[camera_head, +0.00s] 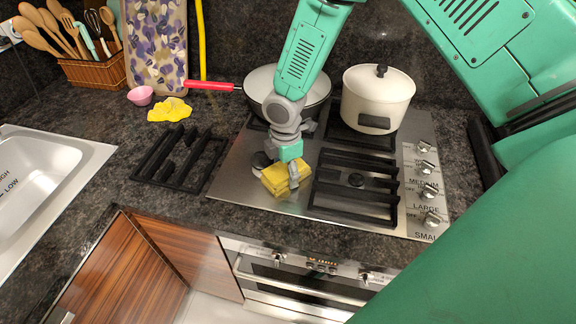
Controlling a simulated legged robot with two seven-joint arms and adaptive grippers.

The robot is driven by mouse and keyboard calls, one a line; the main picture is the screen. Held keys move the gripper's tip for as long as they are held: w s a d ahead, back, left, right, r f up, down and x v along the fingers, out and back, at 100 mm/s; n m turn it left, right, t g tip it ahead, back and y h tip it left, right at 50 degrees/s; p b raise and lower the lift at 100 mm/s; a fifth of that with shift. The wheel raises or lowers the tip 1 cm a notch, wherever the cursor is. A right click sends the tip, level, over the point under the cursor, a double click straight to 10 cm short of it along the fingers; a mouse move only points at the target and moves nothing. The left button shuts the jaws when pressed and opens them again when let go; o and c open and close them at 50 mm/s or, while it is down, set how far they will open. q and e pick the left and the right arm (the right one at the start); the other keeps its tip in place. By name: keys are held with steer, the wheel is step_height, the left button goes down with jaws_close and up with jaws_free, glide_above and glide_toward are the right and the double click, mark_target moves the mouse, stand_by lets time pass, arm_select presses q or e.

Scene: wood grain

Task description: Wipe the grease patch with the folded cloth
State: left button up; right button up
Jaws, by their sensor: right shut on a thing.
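My right gripper (287,170) is shut on the yellow folded cloth (275,182) and holds it at the steel cooktop (237,190), left of the front grate. The cloth looks pressed on or very near the steel; I cannot tell which. My left gripper is not in view.
A loose black grate (180,158) lies on the counter to the left. A pan with a red handle (210,86) and a white lidded pot (378,98) stand at the back.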

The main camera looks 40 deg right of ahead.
mark_target(276, 186)
steer(key=shift+s+a, duration=0.35)
steer(key=shift+a, duration=0.3)
steer(key=shift+s+a, duration=0.15)
steer(key=s+a, duration=0.2)
steer(key=a, duration=0.1)
steer(key=shift+a, duration=0.2)
steer(key=shift+s+a, duration=0.2)
steer(key=shift+s, duration=0.1)
steer(key=shift+s+d+f, duration=0.1)
steer(key=shift+d+f, duration=0.05)
steer(key=shift+d, duration=0.55)
steer(key=shift+p, duration=0.4)
steer(key=r+p, duration=0.1)
steer(key=r, duration=0.1)
steer(key=a+r+p, duration=0.1)
steer(key=shift+r+p, duration=0.4)
steer(key=shift+r, duration=1.05)
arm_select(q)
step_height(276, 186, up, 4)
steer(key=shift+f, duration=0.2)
arm_select(e)
steer(key=shift+d, duration=0.35)
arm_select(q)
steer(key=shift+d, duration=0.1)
